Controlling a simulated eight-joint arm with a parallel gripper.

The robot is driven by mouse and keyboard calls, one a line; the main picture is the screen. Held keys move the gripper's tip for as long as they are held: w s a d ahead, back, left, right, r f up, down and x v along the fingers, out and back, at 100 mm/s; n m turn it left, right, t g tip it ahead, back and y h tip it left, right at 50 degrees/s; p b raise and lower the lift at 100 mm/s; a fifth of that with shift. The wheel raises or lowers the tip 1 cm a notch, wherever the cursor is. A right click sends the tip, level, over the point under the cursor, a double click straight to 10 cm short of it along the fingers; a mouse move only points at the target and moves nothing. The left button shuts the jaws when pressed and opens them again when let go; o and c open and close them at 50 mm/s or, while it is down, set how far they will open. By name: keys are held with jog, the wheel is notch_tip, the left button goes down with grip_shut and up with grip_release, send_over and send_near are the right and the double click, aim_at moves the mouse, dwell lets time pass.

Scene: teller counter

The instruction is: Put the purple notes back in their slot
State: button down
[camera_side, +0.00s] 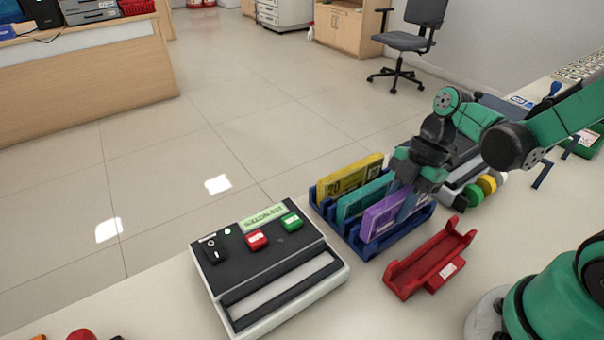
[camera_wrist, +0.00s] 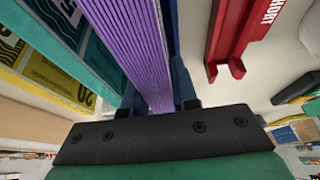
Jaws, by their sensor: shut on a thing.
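The purple notes (camera_side: 381,218) stand on edge at the nearest slot of the blue rack (camera_side: 376,252) in the side view. My gripper (camera_side: 407,203) is shut on them from above, towards their right end. In the wrist view the purple notes (camera_wrist: 128,42) run up from between my fingers (camera_wrist: 165,106). Their lower edge is hidden by the rack wall, so I cannot tell whether they rest on the slot's floor. The teal notes (camera_side: 362,200) and yellow notes (camera_side: 350,178) stand in the slots behind.
A red tray (camera_side: 432,264) lies just in front of the rack; its label partly reads "SHORT" in the wrist view (camera_wrist: 262,22). A black-topped machine (camera_side: 262,262) with red and green buttons stands to the left. Yellow and green rolls (camera_side: 484,186) lie behind my gripper on the right.

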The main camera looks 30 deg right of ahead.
jog(key=shift+f, duration=1.2)
jog(key=c, duration=0.6)
grip_release()
jog(key=shift+r, duration=3.55)
